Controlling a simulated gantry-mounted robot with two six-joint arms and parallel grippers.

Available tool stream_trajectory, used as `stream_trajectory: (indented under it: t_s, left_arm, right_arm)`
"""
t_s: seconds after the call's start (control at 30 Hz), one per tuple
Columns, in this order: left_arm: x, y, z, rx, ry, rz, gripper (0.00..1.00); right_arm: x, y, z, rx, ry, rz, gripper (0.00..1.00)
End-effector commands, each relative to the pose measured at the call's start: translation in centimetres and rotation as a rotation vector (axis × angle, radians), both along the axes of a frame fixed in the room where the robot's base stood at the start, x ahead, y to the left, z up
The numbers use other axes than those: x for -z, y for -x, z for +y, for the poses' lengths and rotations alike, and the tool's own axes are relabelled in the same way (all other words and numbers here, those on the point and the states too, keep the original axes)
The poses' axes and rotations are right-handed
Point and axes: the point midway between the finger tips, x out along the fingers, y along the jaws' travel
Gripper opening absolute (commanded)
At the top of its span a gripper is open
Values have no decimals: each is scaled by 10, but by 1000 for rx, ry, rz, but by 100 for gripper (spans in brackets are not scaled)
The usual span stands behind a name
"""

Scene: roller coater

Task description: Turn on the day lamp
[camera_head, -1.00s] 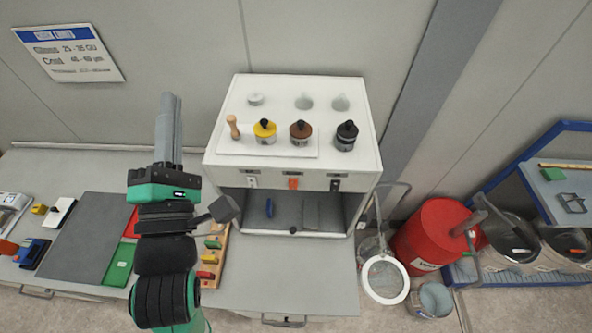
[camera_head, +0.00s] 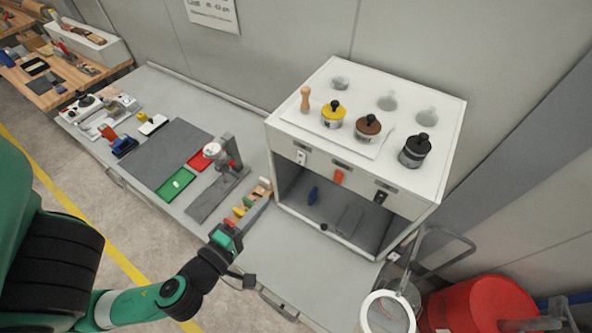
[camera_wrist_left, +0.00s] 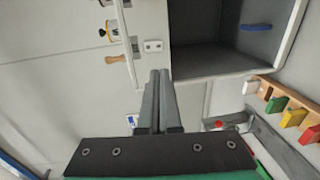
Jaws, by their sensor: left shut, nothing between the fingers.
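The white light booth (camera_head: 375,120) stands on the bench. Its front strip carries three switches: a white one (camera_head: 301,157) at left, an orange one (camera_head: 338,177) in the middle and a black one (camera_head: 380,197) at right. Their labels are too small to read, so I cannot tell which is the day lamp's. My left gripper (camera_head: 266,199) is shut and empty, in front of the booth's left side. In the left wrist view its closed fingertips (camera_wrist_left: 159,72) point toward the white switch (camera_wrist_left: 153,46), apparently with a gap. My right gripper is out of view.
Yellow, brown and black-lidded jars (camera_head: 367,128) stand on the booth. A rack of coloured blocks (camera_head: 240,212) lies close beside my left gripper. A grey stand (camera_head: 226,178) and a green tray (camera_head: 175,184) are left. The bench front is clear.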

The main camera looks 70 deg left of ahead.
Motion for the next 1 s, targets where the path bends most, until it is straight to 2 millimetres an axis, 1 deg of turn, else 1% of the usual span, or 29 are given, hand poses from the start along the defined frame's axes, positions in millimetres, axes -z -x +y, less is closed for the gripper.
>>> stream_trajectory:
  t_s: [0.2,0.37,0.53,0.6,0.67,0.7,0.73,0.9,1.0]
  left_arm:
    - [1,-1,1,-3,1,0,0]
    - [5,-8,6,-8,6,5,0]
    - [4,-22,19,-13,1,-9,0]
    - [8,-31,25,-12,6,-8,0]
    - [8,-39,31,-12,3,-10,0]
    - [5,-44,35,-10,1,-11,0]
    - [1,-50,38,-10,1,-6,0]
    - [5,-80,60,-6,1,-4,0]
    - [8,-95,70,-3,2,-3,0]
  right_arm:
    - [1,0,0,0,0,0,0]
    - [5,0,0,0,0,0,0]
    - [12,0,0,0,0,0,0]
    - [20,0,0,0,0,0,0]
    - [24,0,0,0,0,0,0]
    - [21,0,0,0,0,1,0]
    - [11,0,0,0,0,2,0]
    - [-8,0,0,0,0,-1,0]
    - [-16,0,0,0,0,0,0]
